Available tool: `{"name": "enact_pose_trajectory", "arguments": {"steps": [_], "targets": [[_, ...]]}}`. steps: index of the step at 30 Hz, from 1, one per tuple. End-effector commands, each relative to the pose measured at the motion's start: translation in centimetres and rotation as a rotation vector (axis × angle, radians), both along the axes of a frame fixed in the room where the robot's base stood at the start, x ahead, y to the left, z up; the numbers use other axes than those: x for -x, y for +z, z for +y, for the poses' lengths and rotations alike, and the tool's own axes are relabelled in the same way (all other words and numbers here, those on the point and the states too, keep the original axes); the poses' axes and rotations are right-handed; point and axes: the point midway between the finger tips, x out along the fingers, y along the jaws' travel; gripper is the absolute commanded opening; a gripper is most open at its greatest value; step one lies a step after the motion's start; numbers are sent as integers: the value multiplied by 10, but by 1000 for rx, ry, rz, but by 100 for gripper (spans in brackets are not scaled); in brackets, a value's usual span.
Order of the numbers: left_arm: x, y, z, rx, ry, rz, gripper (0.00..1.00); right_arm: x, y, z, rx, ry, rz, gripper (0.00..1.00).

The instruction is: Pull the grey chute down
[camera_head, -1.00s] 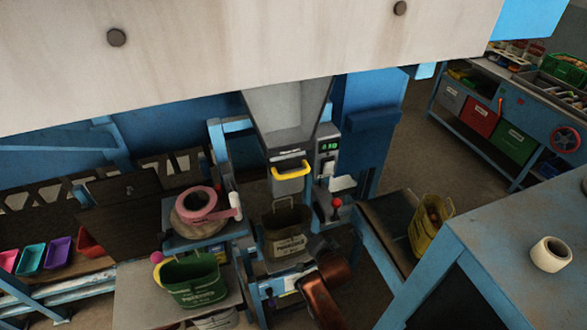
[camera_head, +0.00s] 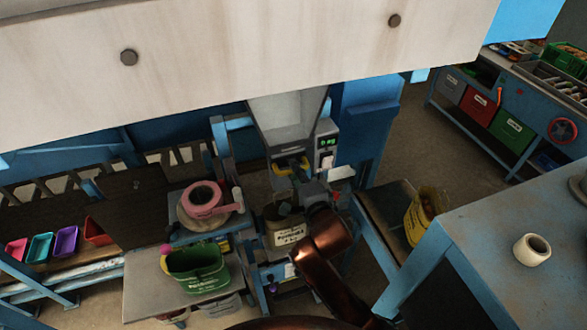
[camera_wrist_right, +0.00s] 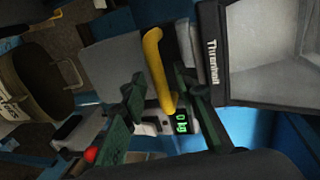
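The grey chute (camera_head: 287,133) hangs in the middle of the head view, with a yellow handle (camera_head: 278,167) across its lower front. My right gripper (camera_head: 294,175) is raised at this handle and partly covers it. In the right wrist view the yellow handle (camera_wrist_right: 155,62) runs down between the two dark green fingers (camera_wrist_right: 162,98). The fingers are apart, with gaps beside the handle, so the gripper looks open around its lower end. The chute's pale wall (camera_wrist_right: 275,50) with a dark labelled rim shows at the right there. My left gripper is out of view.
A beige sack (camera_head: 287,236) stands below the chute. A scale display (camera_head: 327,142) is just right of it. A large pale panel (camera_head: 250,50) spans the top.

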Motion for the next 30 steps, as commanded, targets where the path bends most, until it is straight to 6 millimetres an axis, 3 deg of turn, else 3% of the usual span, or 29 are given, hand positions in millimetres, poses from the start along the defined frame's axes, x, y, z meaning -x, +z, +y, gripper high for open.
{"name": "enact_pose_trajectory", "arguments": {"steps": [11,23,30], "targets": [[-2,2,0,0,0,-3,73,-8,-2,3,-1,1,-1,28],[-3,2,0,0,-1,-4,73,-8,-2,3,0,1,0,1],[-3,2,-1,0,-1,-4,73,-8,-2,3,0,1,0,0]]}}
